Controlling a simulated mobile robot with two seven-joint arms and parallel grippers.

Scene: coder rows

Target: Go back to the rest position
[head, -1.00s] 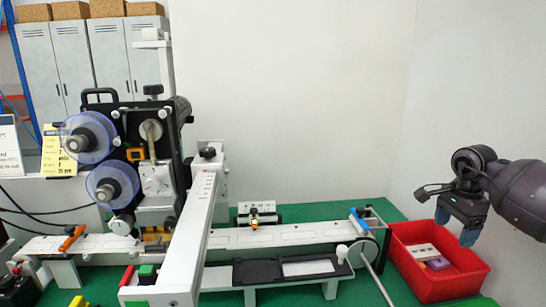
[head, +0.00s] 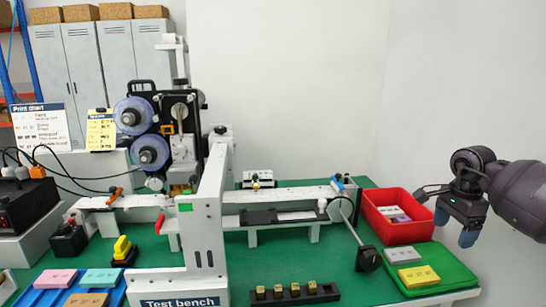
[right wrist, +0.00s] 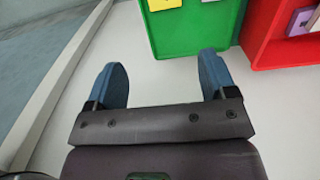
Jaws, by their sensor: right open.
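My right gripper (head: 456,224) is at the right of the head view, above and beside the red bin (head: 405,233). In the right wrist view its two blue fingers (right wrist: 164,82) are spread apart with nothing between them. The fingers are over a pale surface, beside the edge of the green tray (right wrist: 190,42) and the red bin (right wrist: 258,38). My left gripper does not show in the head view.
A coding machine (head: 165,130) with a white frame stands on the green bench. The green tray (head: 452,268) holds a grey and a yellow block. A blue tray (head: 40,283) with coloured blocks is front left. A black holder (head: 293,299) is at the front.

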